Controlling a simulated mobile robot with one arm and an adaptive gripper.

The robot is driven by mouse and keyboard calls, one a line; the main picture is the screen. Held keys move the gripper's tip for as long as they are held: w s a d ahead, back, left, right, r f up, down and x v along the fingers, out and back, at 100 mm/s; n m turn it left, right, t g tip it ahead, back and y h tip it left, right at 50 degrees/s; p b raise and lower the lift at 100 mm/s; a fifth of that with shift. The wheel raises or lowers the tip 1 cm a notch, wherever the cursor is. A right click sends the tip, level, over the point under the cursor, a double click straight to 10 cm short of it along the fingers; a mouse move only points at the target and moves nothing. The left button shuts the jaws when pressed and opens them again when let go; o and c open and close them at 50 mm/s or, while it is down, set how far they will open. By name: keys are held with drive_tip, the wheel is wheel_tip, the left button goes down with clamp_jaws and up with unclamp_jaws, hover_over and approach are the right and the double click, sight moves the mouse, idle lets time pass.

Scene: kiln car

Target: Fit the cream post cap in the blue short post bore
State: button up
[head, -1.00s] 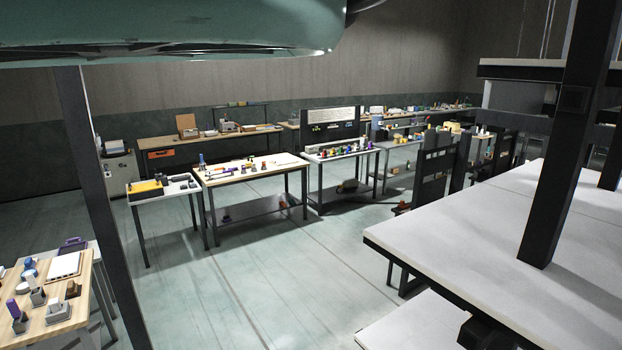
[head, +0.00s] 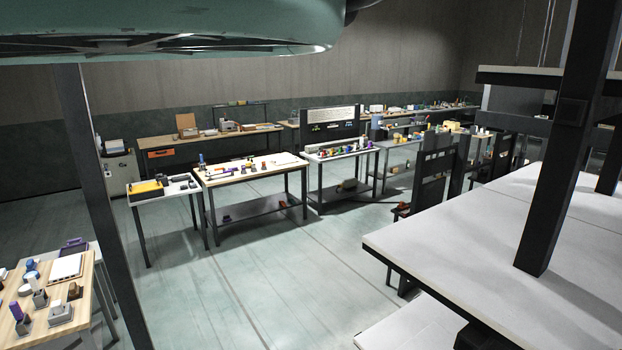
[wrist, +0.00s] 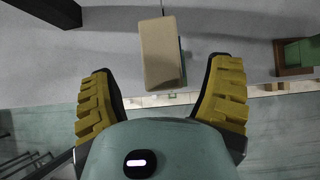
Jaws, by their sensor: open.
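In the wrist view my gripper (wrist: 161,72) is open, its two yellow ribbed fingers wide apart. A cream-tan block (wrist: 162,52) shows beyond and between the fingertips, on or above a grey surface. The fingers do not visibly touch it. I cannot tell for sure that it is the cream post cap. The blue short post and its bore cannot be made out for certain in either view. My gripper is not seen in the head view.
In the wrist view a green piece on a brown base (wrist: 296,58) lies right, and a black object (wrist: 50,12) upper left. In the head view a pale slab with a dark post (head: 545,195) fills the right. A wooden table (head: 92,285) with several parts stands left. Open floor (head: 270,260) lies between.

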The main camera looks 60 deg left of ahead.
drive_tip(key=shift+v, duration=1.55)
drive_tip(key=shift+r, duration=0.1)
